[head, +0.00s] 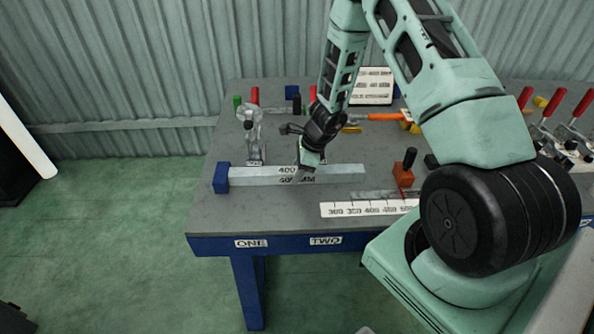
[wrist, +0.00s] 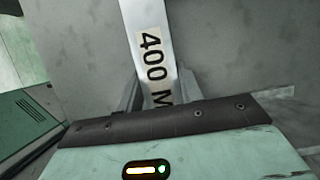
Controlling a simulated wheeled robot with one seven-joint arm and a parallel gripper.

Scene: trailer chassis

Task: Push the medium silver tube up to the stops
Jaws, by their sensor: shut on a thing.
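The medium silver tube (head: 250,175) lies flat along the front left of the grey table and carries a "400" label. In the wrist view the tube (wrist: 137,12) runs away from my gripper. My gripper (head: 311,164) is over the middle of the tube, and in the wrist view its fingers (wrist: 157,97) sit on both sides of the tube, shut on it. A blue stop block (head: 221,178) stands at the tube's left end and seems to touch it, though a small gap cannot be ruled out. Other stops behind the tube are partly hidden by my arm.
A silver toggle clamp (head: 253,130) stands behind the tube's left part. An orange block with a black knob (head: 404,170) stands to the right. A white ruler strip (head: 368,208) lies at the front edge. Red-handled clamps (head: 577,108) stand at far right.

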